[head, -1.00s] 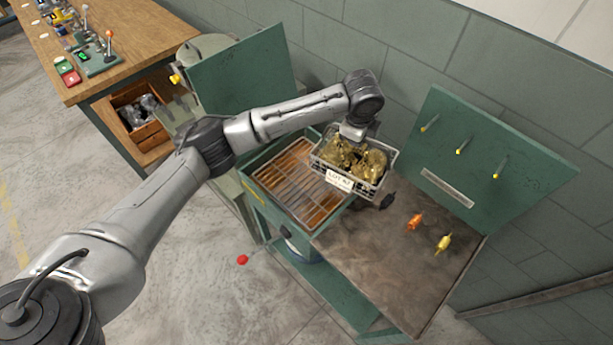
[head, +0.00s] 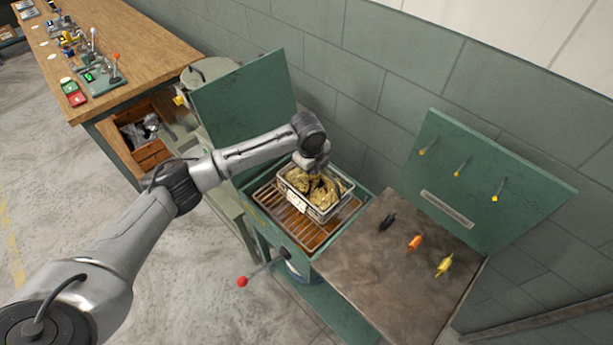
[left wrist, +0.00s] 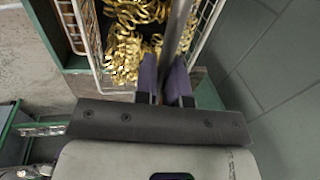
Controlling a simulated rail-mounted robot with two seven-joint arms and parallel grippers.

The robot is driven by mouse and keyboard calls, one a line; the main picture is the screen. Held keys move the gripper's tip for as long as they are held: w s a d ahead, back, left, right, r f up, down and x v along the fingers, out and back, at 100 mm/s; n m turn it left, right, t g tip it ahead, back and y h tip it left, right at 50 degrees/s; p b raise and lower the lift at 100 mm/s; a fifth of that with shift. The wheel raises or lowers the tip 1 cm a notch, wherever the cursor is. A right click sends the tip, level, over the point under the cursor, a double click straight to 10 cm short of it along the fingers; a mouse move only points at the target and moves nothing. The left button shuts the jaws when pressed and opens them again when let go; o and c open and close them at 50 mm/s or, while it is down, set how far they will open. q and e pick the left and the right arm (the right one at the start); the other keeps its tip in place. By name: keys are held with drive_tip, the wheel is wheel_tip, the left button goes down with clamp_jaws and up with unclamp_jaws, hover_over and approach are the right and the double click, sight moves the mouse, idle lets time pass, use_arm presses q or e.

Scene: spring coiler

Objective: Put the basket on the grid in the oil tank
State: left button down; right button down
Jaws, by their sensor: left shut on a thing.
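The wire basket (head: 318,207) is full of gold-coloured coiled springs (head: 302,181) and has a white label on its front. In the head view it is over the grid (head: 290,214), a rack of bars in the open green oil tank (head: 266,225). I cannot tell whether its bottom touches the grid. My left gripper (head: 318,168) is at the basket's back side. In the left wrist view its purple-padded fingers (left wrist: 167,80) are shut on a bar of the basket (left wrist: 88,45). My right gripper is not in view.
A brown worktop (head: 385,265) with black, orange and yellow small pieces lies right of the tank. A raised green panel (head: 480,175) and a raised lid (head: 240,100) stand behind. A red-knobbed lever (head: 242,282) sticks out at the tank's front.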

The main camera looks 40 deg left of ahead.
sight(307, 178)
use_arm(q)
drive_tip(key=shift+s+a+f, duration=0.3)
drive_tip(key=shift+a+f, duration=0.05)
drive_tip(key=shift+a, duration=0.2)
drive_tip(key=shift+s+a+f, duration=0.25)
drive_tip(key=shift+a+f, duration=0.05)
drive_tip(key=shift+a, duration=0.2)
drive_tip(key=shift+f, duration=2)
drive_tip(key=c, duration=1.7)
unclamp_jaws()
drive_tip(key=shift+f, duration=0.25)
drive_tip(key=o, duration=0.5)
